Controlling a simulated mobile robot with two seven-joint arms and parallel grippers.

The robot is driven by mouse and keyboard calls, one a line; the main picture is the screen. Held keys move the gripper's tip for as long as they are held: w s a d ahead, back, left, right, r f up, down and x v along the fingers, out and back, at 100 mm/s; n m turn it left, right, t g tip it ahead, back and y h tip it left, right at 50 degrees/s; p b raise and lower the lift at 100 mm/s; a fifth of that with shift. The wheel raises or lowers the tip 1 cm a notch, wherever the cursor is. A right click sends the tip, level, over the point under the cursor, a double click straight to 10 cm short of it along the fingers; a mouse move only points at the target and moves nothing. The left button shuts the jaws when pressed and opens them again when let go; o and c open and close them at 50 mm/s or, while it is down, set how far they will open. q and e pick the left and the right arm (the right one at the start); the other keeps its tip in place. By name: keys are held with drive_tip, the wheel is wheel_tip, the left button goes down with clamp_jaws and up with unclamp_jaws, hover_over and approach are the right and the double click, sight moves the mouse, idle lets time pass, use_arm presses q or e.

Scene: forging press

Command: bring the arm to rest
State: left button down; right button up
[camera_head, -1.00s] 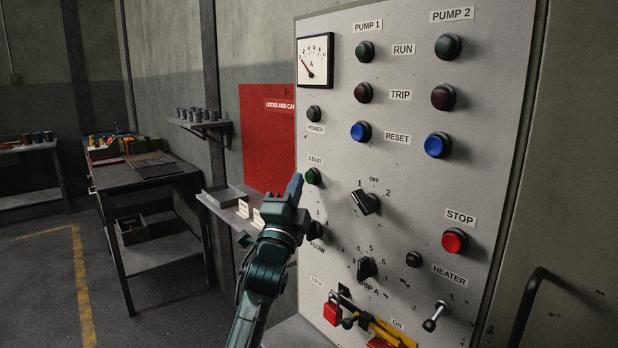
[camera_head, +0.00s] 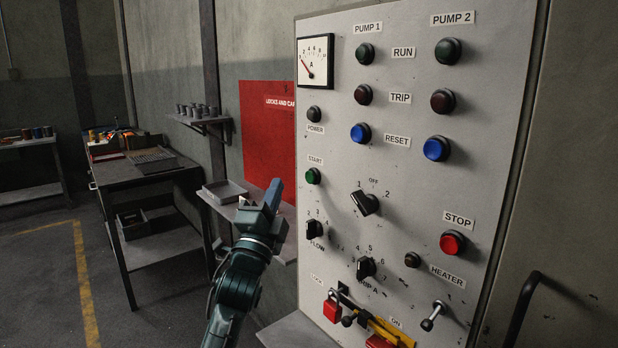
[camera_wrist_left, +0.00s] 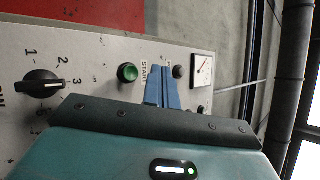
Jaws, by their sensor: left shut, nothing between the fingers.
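My left gripper (camera_head: 273,196) is left of the grey control panel (camera_head: 405,190) in the head view, clear of its front. Its blue fingers are shut with nothing between them. In the left wrist view the shut fingers (camera_wrist_left: 163,88) point toward the panel, and the green START button (camera_wrist_left: 128,72) shows just to their left. In the head view the START button (camera_head: 313,176) sits on the panel's left edge, to the right of the fingers and apart from them. My right gripper is in neither view.
The panel carries several lamps, knobs and buttons, with a red padlock (camera_head: 333,308) and yellow handle low down. A small shelf (camera_head: 282,240) with a grey tray (camera_head: 225,192) is behind my gripper. A dark workbench (camera_head: 140,172) stands at left; the floor before it is open.

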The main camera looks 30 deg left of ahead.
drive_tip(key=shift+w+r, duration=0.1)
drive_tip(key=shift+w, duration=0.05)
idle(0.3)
use_arm(q)
drive_tip(key=s+d+f+n+g+h, duration=0.2)
drive_tip(key=d+f, duration=0.2)
drive_tip(key=f, duration=0.5)
drive_tip(key=s+d+f+n+g+h, duration=0.1)
drive_tip(key=s+d+f+g+h, duration=0.15)
drive_tip(key=f, duration=0.65)
drive_tip(key=s+d+f+n+g+h, duration=0.15)
drive_tip(key=d+f, duration=0.25)
drive_tip(key=f, duration=0.5)
drive_tip(key=s+d+f+n+g+h, duration=0.1)
drive_tip(key=s+d+f+n+g, duration=0.2)
drive_tip(key=s+d+f, duration=0.2)
drive_tip(key=s+d+f+n+g+h, duration=0.1)
drive_tip(key=s+d+f+n+g, duration=0.3)
drive_tip(key=s+f, duration=0.7)
drive_tip(key=s+d, duration=0.1)
drive_tip(key=s, duration=0.2)
drive_tip(key=shift+s, duration=0.3)
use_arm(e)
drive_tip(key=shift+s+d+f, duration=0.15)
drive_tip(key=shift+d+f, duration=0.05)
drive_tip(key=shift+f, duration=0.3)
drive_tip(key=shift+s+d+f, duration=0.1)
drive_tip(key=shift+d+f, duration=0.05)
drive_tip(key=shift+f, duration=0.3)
